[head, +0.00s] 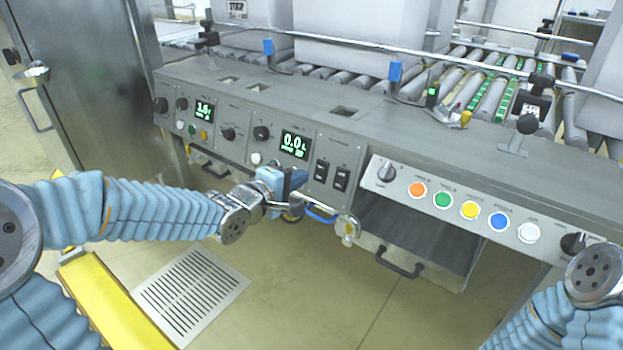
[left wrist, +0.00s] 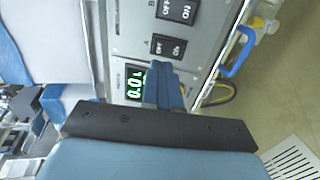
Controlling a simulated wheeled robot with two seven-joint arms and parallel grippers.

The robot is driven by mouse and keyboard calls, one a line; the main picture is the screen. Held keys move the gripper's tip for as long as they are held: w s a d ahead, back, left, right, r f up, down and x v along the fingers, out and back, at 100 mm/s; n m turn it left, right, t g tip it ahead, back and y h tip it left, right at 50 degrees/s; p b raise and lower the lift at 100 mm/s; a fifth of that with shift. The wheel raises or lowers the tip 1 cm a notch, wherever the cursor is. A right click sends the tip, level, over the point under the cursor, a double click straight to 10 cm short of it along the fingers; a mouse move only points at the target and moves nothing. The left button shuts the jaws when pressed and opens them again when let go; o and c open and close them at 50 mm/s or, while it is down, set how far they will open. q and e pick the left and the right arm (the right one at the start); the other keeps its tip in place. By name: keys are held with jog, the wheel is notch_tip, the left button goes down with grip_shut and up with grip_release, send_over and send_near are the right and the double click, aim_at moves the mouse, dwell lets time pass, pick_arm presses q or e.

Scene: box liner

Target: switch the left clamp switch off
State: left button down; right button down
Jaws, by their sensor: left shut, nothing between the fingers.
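Two black rocker switches sit side by side on the grey control panel in the head view, right of the green 0.0 display (head: 295,145). The left switch (head: 321,170) is nearer the display; the right switch (head: 341,179) is beside it. In the left wrist view the left switch (left wrist: 167,46), near the letter A, shows OFF and ON markings; the other switch (left wrist: 177,10) is near B. I cannot tell which way either is set. My left gripper (head: 299,179) is shut and empty, its blue fingers (left wrist: 164,84) just short of the left switch. My right gripper is out of view.
A blue handle or hose (head: 321,215) and a metal fitting (head: 347,229) hang below the panel. Coloured buttons (head: 470,210) and black knobs line the panel to the right. An open drawer (head: 415,235) lies below them. A roller conveyor (head: 490,95) runs behind.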

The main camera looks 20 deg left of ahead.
aim_at(320, 167)
pick_arm(q)
jog(key=b+x, duration=0.1)
jog(key=x, duration=0.3)
jog(key=shift+f, duration=0.15)
jog(key=shift+w+d, duration=0.15)
jog(key=shift+w, duration=0.35)
